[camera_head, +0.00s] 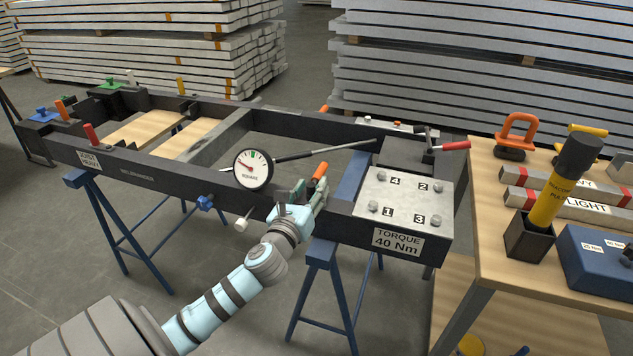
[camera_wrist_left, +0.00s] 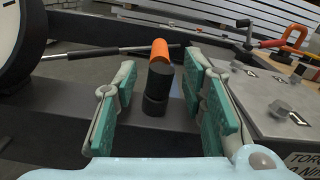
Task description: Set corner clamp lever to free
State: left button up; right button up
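An orange-tipped lever (camera_head: 320,172) stands on the near rail of the dark frame, beside the round dial. In the left wrist view its orange tip (camera_wrist_left: 160,49) sits above a thick black cylindrical part. My left gripper (camera_head: 300,193) is at this lever; its green-padded fingers (camera_wrist_left: 165,105) are open on either side of the black part, with visible gaps. The lever's lower end is partly hidden by my gripper in the head view. Other levers show on the frame: a red one (camera_head: 90,133), an orange one (camera_head: 61,109), and a red-handled one (camera_head: 455,146). My right gripper is not in view.
The frame (camera_head: 160,175) rests on blue trestles (camera_head: 322,255). The dial gauge (camera_head: 253,169) is close left of my gripper. A bolted plate (camera_head: 403,198) marked torque is to the right. A wooden bench (camera_head: 485,235) with tools stands farther right.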

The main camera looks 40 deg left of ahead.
aim_at(317, 179)
pick_arm(q)
jog(key=x, duration=0.4)
jog(key=shift+w+b, duration=0.15)
jog(key=shift+b, duration=0.15)
jog(key=shift+c, duration=0.6)
grip_shut()
